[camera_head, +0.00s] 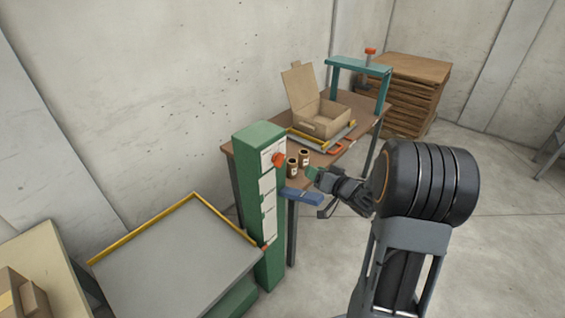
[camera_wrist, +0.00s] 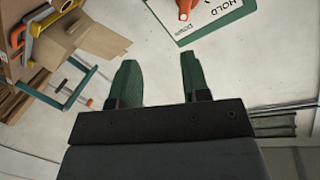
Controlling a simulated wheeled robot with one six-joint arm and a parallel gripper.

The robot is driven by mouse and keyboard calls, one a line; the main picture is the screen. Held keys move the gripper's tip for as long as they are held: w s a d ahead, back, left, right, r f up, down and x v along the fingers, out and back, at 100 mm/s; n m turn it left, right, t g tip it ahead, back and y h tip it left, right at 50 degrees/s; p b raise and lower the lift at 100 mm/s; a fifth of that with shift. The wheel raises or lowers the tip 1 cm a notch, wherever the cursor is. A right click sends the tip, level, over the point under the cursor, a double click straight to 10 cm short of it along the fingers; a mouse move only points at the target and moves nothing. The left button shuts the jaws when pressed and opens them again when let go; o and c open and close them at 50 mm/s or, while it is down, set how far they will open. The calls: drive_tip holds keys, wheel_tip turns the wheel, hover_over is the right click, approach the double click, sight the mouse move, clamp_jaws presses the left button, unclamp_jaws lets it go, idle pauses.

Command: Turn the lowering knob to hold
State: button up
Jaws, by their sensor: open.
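The orange-red knob (camera_head: 278,159) sits near the top of the green control post (camera_head: 262,133), on a white label plate. In the wrist view the knob (camera_wrist: 184,10) is cut off by the top edge, and the word HOLD shows on the plate (camera_wrist: 212,22) to its right. Its exact pointer setting cannot be read. My gripper (camera_head: 312,173) is open and empty, to the right of the post and apart from the knob. In the wrist view its green fingertips (camera_wrist: 158,66) are spread with nothing between them.
Two brown jars (camera_head: 292,168), an open cardboard box (camera_head: 322,118) and a teal frame (camera_head: 358,65) stand on the workbench behind. A grey platform (camera_head: 175,262) with yellow edges lies left.

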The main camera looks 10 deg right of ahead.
sight(282, 162)
drive_tip(key=w+a+y, duration=0.1)
drive_tip(key=w+a, duration=0.2)
drive_tip(key=w+a+y+p, duration=0.1)
drive_tip(key=w+a, duration=0.1)
drive_tip(key=w, duration=0.1)
drive_tip(key=w+a+f+y+p, duration=0.1)
drive_tip(key=w+a, duration=0.2)
drive_tip(key=shift+w+a+f+y, duration=0.1)
drive_tip(key=shift+w+a+y, duration=0.05)
drive_tip(key=shift+a+y, duration=0.2)
idle(0.3)
clamp_jaws()
